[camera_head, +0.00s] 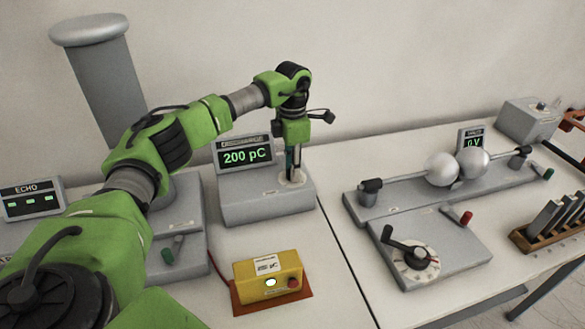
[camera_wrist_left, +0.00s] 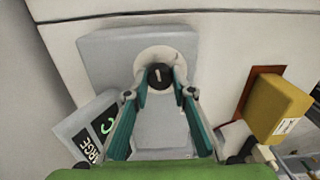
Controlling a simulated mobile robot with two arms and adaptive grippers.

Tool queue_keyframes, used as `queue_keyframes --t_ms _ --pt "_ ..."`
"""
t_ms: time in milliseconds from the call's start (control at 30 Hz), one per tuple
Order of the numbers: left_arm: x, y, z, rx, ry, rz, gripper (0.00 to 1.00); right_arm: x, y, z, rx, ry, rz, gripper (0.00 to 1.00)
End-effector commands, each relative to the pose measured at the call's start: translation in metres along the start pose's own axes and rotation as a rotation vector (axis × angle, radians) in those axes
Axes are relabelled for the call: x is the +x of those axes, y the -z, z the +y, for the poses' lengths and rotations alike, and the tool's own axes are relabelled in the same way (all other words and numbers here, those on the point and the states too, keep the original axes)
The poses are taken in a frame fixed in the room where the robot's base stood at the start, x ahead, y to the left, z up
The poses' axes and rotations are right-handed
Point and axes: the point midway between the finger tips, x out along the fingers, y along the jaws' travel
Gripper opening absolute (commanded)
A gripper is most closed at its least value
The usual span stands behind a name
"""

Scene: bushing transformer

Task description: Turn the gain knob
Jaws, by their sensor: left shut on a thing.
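The gain knob (camera_wrist_left: 160,77) is a small dark round knob with a light pointer line on a pale round dial (camera_wrist_left: 176,58). It sits on top of a grey box (camera_head: 268,206), which also shows in the wrist view (camera_wrist_left: 105,48). My left gripper (camera_head: 292,170) points down at the dial. Its teal fingers (camera_wrist_left: 160,84) are shut on the knob, one on each side. In the head view the fingers mostly hide the knob. A display (camera_head: 245,154) on the box reads 200 pC. My right gripper is in neither view.
A yellow box (camera_head: 268,278) with a red button stands in front of the grey box. To the right are a sphere-gap unit (camera_head: 455,170), a crank dial panel (camera_head: 430,250) and a wooden rack (camera_head: 550,228). An ECHO display (camera_head: 33,199) stands at the left.

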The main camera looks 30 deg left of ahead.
Motion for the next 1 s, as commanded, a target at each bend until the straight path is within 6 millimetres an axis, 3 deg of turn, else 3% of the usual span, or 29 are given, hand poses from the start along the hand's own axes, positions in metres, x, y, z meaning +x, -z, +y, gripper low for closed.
queue_keyframes --t_ms 300,333,400,767,867,1000 --pt "-0.002 -0.001 0.001 0.0 -0.003 -0.004 0.02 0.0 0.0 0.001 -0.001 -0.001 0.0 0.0" --pt "-0.002 -0.001 0.001 0.0 -0.003 -0.004 0.26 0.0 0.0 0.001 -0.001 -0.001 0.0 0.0" --pt "-0.002 -0.001 0.001 0.0 -0.003 -0.004 0.4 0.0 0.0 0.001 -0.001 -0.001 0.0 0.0" --pt "-0.003 0.0 0.001 0.0 -0.002 -0.002 0.4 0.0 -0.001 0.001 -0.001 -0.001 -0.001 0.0" --pt "-0.011 -0.001 0.001 0.0 -0.002 -0.004 0.4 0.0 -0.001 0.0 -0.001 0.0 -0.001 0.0" --pt "-0.037 -0.001 0.001 -0.001 -0.003 -0.005 0.4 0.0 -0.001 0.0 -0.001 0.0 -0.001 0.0"
